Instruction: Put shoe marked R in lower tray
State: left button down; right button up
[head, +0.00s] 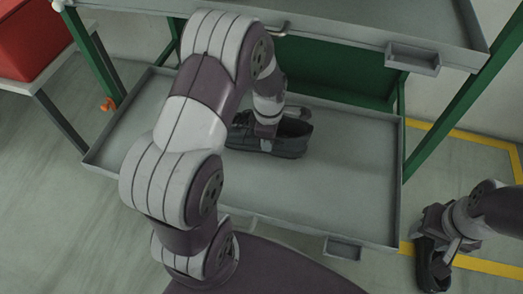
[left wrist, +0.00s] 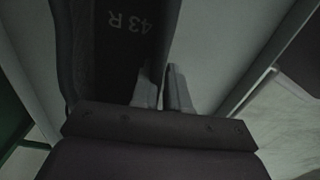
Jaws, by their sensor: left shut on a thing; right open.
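A black shoe (head: 294,147) is at the lower tray (head: 340,190), over the middle of its floor, toe to the left in the head view. I cannot tell whether its sole touches the floor. My left gripper (head: 266,143) is shut on the side wall of this shoe, coming from above. In the left wrist view the fingers (left wrist: 164,90) pinch the wall, and the shoe's inside (left wrist: 120,40) shows the marking 43 R. Part of the shoe is hidden by my left arm.
An upper shelf (head: 340,22) on green posts overhangs the back of the tray. The tray has a raised rim and the right part of its floor is bare. A red box (head: 35,38) stands at the upper left. Yellow lines mark the floor on the right.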

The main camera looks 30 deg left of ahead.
pick_arm(q)
jog(key=shift+a, duration=0.45)
jog(key=f+b, duration=0.4)
jog(key=shift+s+a, duration=0.2)
jog(key=shift+a, duration=0.15)
jog(key=shift+r+p, duration=0.3)
jog(key=shift+f, duration=0.1)
jog(key=c, duration=1.1)
grip_release()
